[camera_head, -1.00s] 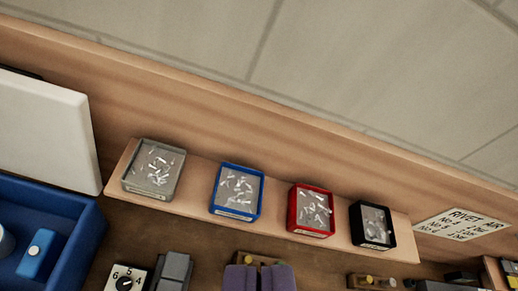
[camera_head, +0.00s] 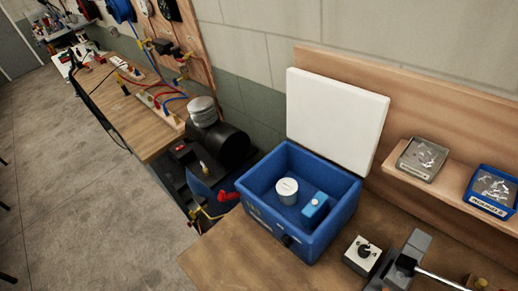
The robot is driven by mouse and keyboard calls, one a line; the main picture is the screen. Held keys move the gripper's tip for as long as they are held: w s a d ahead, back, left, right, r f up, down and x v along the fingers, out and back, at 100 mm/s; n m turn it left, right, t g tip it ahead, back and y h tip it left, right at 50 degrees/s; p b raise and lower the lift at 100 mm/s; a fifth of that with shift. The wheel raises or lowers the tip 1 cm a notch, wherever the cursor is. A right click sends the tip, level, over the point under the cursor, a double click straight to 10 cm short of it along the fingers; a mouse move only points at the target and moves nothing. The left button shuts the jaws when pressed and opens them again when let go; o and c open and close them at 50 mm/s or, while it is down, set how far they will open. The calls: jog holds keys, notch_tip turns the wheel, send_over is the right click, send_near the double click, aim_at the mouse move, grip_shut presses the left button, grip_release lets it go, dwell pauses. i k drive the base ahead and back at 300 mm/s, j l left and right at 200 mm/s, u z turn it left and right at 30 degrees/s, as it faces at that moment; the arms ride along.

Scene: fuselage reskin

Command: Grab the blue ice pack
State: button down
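The blue ice pack (camera_head: 315,206) is a small blue block with a white round cap. It lies inside the open blue cooler box (camera_head: 334,236), in its right part. A white round tub (camera_head: 287,191) stands to the left of it in the same box. The white lid (camera_head: 335,117) is up at the back of the box. My gripper does not show in this view.
A small dial box (camera_head: 362,255) and a grey block tool stand right of the cooler. A shelf holds a grey bin (camera_head: 422,159) and a blue bin (camera_head: 491,190) of rivets. A black compressor (camera_head: 222,148) stands to the left. The bench front left of the cooler is clear.

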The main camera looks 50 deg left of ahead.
aim_at(312, 214)
jog(key=k+l+u, duration=0.2)
jog(key=u, duration=0.25)
jog(key=k+l+u, duration=0.1)
jog(key=k+u, duration=0.35)
jog(key=j+z, duration=0.5)
jog(key=j, duration=0.85)
